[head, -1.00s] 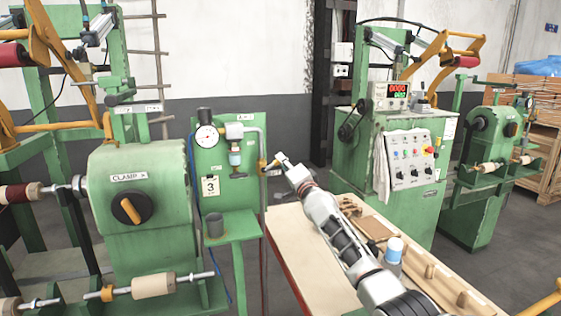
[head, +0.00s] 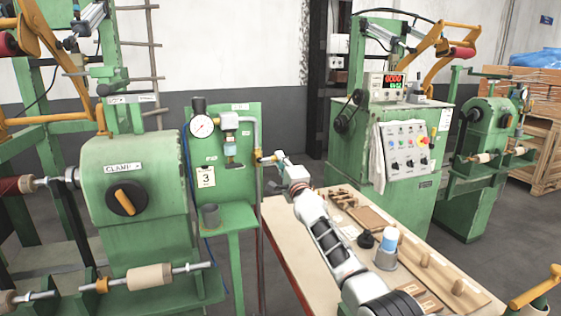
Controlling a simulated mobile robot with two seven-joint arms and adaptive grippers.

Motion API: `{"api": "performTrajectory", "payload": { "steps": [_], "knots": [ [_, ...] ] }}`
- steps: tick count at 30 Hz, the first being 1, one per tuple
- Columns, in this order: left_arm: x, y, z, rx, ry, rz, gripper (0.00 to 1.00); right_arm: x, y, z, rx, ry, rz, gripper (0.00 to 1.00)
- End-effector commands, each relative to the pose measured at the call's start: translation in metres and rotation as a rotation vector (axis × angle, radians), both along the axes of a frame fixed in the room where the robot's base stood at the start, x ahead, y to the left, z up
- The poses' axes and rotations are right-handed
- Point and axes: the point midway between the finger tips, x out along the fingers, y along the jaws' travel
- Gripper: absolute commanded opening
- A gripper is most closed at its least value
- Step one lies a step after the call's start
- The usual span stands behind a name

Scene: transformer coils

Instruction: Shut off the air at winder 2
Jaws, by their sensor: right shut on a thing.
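A green panel (head: 248,108) carries a round pressure gauge (head: 202,126), a regulator with a filter bowl (head: 229,141) and a grey air pipe (head: 257,130). The pipe runs down the panel's right edge to a small valve with a yellow handle (head: 266,159). My right gripper (head: 269,159) is at this valve, shut on its handle. The fingers cover much of the valve, so the handle's angle is hard to tell. A white tag with a 3 (head: 206,177) hangs on the panel. My left gripper is not in view.
A workbench (head: 285,225) below my right arm holds a blue-capped bottle (head: 388,240), a black knob-like part (head: 366,240) and wooden parts. A green winder (head: 140,195) stands left of the panel. A control cabinet (head: 350,160) stands behind the bench.

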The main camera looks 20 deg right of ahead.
Motion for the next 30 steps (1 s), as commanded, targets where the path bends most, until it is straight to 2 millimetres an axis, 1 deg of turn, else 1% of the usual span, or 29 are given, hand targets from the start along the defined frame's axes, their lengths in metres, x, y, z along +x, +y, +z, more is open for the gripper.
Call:
{"api": "performTrajectory", "payload": {
  "steps": [8, 9, 10, 11, 25, 28, 30],
  "knots": [
    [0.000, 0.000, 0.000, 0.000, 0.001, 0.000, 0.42, 0.000, 0.001, -0.002, 0.004, 0.002, 0.001, 0.00],
    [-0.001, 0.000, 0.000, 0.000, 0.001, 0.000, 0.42, 0.000, 0.001, -0.002, 0.004, 0.002, 0.001, 0.21],
    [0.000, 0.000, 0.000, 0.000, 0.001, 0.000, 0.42, 0.000, 0.001, -0.002, 0.004, 0.002, 0.001, 0.28],
    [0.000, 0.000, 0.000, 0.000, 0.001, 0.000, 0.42, 0.000, 0.001, -0.002, 0.004, 0.002, 0.001, 0.30],
    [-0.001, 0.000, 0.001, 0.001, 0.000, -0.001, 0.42, 0.000, 0.000, 0.001, -0.014, 0.000, -0.001, 0.30],
    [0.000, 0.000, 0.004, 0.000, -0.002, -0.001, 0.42, 0.000, -0.002, 0.008, -0.091, -0.005, -0.002, 0.30],
    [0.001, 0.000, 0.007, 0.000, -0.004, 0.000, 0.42, 0.000, -0.001, 0.017, -0.197, -0.009, -0.002, 0.30]
  ]
}}
